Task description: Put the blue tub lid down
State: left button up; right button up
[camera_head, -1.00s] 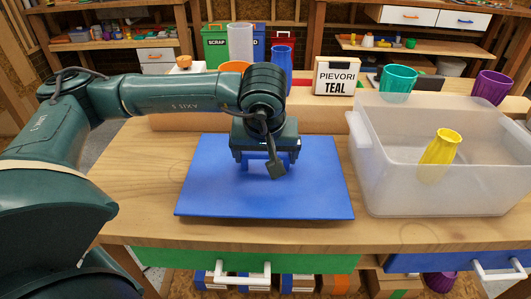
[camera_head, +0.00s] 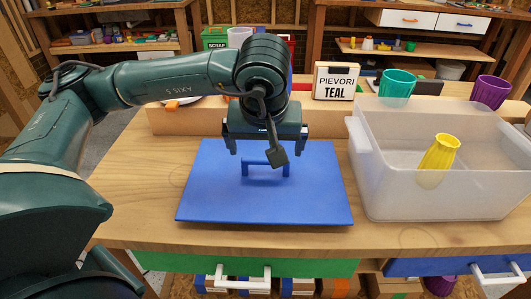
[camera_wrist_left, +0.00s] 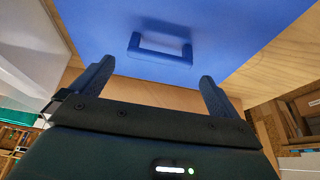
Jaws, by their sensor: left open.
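The blue tub lid (camera_head: 225,195) lies flat on the wooden workbench, left of the tub. Its raised blue handle (camera_head: 266,163) stands at its middle. My left gripper (camera_head: 266,150) is open and empty above the lid, apart from the handle. In the left wrist view the gripper fingers (camera_wrist_left: 152,78) are spread, and the lid's handle (camera_wrist_left: 160,57) is beyond their tips with a gap. The translucent tub (camera_head: 450,190) stands open on the right with a yellow fluted cup (camera_head: 439,152) inside. My right gripper is not in view.
A "PIEVORI TEAL" box (camera_head: 336,80), a teal cup (camera_head: 397,87) and a purple cup (camera_head: 490,91) stand behind the lid and tub. A wooden ledge (camera_head: 185,121) runs along the bench's back. Bare bench (camera_head: 140,190) lies left of the lid.

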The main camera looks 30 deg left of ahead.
pick_arm(q)
jog(key=v, duration=0.6)
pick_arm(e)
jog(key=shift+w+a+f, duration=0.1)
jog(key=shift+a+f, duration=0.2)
